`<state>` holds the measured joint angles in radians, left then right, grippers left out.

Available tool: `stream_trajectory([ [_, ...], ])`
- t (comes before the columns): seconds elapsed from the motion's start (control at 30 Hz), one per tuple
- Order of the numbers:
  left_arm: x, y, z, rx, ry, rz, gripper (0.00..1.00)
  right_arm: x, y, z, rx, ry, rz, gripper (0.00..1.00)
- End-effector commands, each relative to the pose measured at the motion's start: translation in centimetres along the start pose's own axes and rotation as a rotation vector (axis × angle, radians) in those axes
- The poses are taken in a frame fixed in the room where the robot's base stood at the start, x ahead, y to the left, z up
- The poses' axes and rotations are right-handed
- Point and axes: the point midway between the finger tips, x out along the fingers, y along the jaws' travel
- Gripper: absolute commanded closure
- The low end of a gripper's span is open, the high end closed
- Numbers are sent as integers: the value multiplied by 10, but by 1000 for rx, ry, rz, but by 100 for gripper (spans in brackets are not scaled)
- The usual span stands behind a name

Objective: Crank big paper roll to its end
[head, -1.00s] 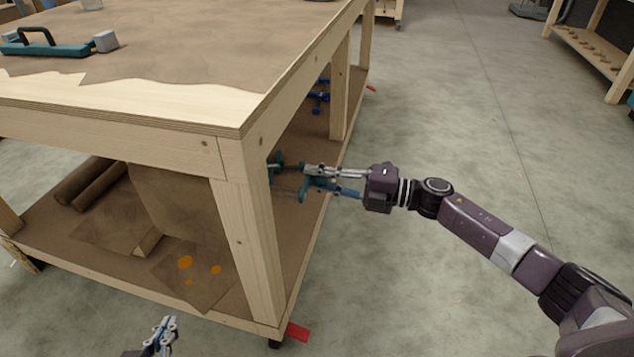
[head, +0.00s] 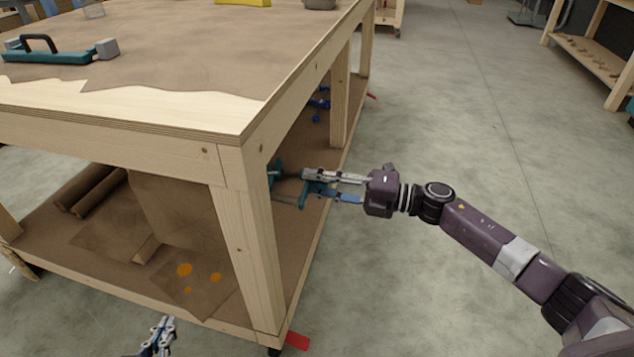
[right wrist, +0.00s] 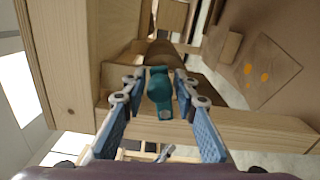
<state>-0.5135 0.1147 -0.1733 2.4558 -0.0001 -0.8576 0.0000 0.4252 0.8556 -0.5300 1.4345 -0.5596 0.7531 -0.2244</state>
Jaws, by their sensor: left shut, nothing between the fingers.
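The big brown paper roll sits under the workbench, mostly hidden in the head view, where a paper sheet (head: 175,212) hangs down. The roll (right wrist: 165,52) shows behind the crank in the right wrist view. The teal crank (right wrist: 158,90) sticks out at the bench's side; part of it shows in the head view (head: 277,172). My right gripper (head: 312,184) is at the crank, its fingers apart on either side of the teal handle, with small gaps visible in the right wrist view (right wrist: 158,92). My left gripper (head: 163,328) is shut and empty, low in front of the bench.
The wooden bench leg (head: 250,255) stands left of my right gripper. Smaller paper rolls (head: 92,190) and an orange-spotted sheet (head: 190,280) lie on the lower shelf. A teal handled tool (head: 48,50) lies on the benchtop. The floor (head: 480,130) to the right is clear.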

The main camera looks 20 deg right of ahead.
Motion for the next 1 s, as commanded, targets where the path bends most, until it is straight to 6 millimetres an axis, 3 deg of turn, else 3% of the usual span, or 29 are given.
stream_trajectory([
  [0.33,0,-2,-3,0,5,-4,100,-1,0,1,0,-2,0,63],
  [0.47,0,-2,-2,0,4,-3,100,-11,0,1,1,-3,-1,63],
  [0.8,0,-1,-1,0,1,-1,100,-80,-2,0,2,-3,-5,63],
  [1.0,0,0,0,-1,0,-1,100,-110,-1,0,1,-2,-2,63],
])
